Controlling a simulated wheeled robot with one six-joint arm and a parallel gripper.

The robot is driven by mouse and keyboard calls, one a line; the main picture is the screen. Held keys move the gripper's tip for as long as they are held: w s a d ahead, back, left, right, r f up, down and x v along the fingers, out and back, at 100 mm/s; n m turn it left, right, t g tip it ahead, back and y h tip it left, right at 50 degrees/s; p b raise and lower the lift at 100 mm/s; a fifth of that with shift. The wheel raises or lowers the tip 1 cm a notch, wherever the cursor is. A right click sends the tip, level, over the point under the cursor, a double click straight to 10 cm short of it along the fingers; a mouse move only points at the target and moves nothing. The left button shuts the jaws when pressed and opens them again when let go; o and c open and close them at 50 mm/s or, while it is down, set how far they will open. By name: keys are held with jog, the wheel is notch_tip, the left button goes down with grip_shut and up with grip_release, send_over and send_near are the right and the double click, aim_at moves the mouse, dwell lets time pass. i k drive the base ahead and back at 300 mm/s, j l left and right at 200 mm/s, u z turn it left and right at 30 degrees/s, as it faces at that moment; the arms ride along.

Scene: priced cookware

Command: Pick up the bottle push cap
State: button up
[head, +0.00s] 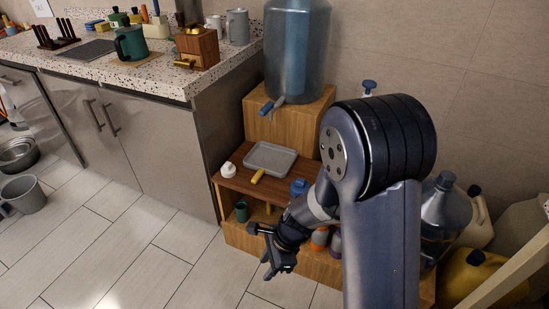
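My gripper (267,270) hangs low at the front of the small wooden shelf, pointing down toward the floor. Its fingers are dark and small, and I cannot tell whether they are open or shut. No held thing shows. Two small cap-like things are on the shelf top: a white one (229,170) at the left end and a blue one (299,187) toward the right, near my arm. I cannot tell for certain which is the bottle push cap. Another blue pump-like top (369,87) shows behind my arm, its lower part hidden.
A grey tray (271,158) and a yellow-handled thing (258,176) lie between the caps. A large water bottle (297,50) with a tap stands on a wooden box (262,125) behind. Jugs (443,215) stand at right.

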aim_at(228, 170)
jog(key=i+j+z, duration=0.35)
jog(key=j+z, duration=0.15)
jog(key=j, duration=0.15)
jog(key=i+j+z, duration=0.1)
jog(key=j+z, duration=0.15)
jog(key=j, duration=0.15)
jog(key=i+j+z, duration=0.2)
jog(key=j, duration=0.2)
jog(key=j+z, duration=0.25)
jog(key=j, duration=0.9)
jog(key=i, duration=0.05)
